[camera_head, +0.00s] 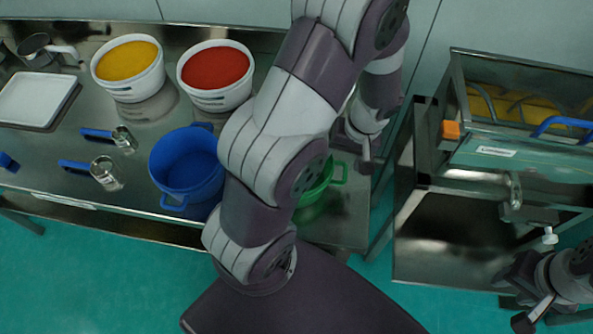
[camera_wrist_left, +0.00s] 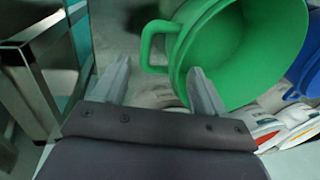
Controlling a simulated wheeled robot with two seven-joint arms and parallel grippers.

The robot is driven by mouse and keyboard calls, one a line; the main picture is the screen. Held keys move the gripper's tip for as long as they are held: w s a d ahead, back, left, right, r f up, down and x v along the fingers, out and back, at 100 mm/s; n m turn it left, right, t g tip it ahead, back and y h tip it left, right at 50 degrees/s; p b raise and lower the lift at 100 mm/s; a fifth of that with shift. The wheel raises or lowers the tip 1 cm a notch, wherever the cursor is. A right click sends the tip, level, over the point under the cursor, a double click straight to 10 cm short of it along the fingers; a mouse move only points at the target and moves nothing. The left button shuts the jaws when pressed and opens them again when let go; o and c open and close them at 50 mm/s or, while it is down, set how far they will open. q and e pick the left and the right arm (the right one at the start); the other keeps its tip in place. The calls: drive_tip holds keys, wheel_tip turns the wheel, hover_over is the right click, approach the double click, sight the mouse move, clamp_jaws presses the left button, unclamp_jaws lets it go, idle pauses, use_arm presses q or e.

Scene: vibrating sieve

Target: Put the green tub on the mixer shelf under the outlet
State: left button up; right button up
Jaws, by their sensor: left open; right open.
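The green tub (camera_head: 318,186) stands on the steel table's right end, partly hidden by my left arm in the head view. In the left wrist view the tub (camera_wrist_left: 240,50) looks tilted, with its loop handle (camera_wrist_left: 148,45) toward my fingers. My left gripper (camera_head: 367,162) is open beside the tub; its fingertips (camera_wrist_left: 158,70) stand on either side of the handle, not closed on it. The mixer shelf (camera_head: 450,240) is the empty steel surface at right, below the outlet (camera_head: 515,190). My right gripper (camera_head: 535,312) is open and empty at the lower right, in front of the shelf.
A blue tub (camera_head: 187,165) stands left of my left arm. A gap separates the table from the mixer frame (camera_head: 425,145).

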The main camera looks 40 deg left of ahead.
use_arm(q)
drive_tip(key=f, duration=0.5)
drive_tip(key=shift+s+a+f+b, duration=0.1)
drive_tip(key=shift+s+f+b, duration=0.2)
drive_tip(key=shift+s+f, duration=0.1)
drive_tip(key=shift+r, duration=0.2)
drive_tip(key=c, duration=1.3)
